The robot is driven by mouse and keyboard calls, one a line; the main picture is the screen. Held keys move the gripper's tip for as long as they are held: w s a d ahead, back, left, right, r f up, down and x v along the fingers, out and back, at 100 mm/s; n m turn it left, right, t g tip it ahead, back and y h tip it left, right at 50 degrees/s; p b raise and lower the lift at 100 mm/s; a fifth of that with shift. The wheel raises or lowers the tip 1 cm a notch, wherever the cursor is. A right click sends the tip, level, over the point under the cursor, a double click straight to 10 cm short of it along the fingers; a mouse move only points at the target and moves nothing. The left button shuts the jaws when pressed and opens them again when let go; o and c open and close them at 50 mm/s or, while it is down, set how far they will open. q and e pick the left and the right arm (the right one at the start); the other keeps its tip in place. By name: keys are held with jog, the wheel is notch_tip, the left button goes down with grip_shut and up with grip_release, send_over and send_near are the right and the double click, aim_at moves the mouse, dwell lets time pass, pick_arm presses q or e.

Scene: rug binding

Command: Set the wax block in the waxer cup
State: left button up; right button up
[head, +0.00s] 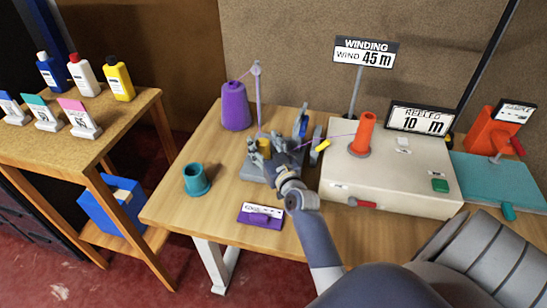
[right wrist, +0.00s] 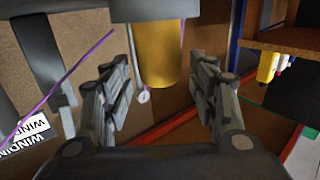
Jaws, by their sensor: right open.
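The yellow wax block (head: 264,147) shows at the grey waxer stand in the middle of the table, partly hidden among grey parts. In the right wrist view, which is upside down, the block (right wrist: 163,55) is a yellow cylinder sticking out of a dark grey round part (right wrist: 150,10), which looks like the waxer cup. How deep it sits cannot be seen. My right gripper (right wrist: 163,90) is open, with one finger on each side of the block and gaps visible between. In the head view my right gripper (head: 268,166) reaches the stand from the front. My left gripper is not in view.
A purple yarn cone (head: 235,106) stands behind the stand, a teal cup (head: 196,180) to its left. A purple label holder (head: 260,217) lies in front. A cream winding machine (head: 392,185) with an orange cone (head: 363,133) stands right. Purple yarn runs above the stand.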

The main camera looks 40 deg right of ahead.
jog(key=v, duration=1.1)
jog(key=shift+b, duration=0.3)
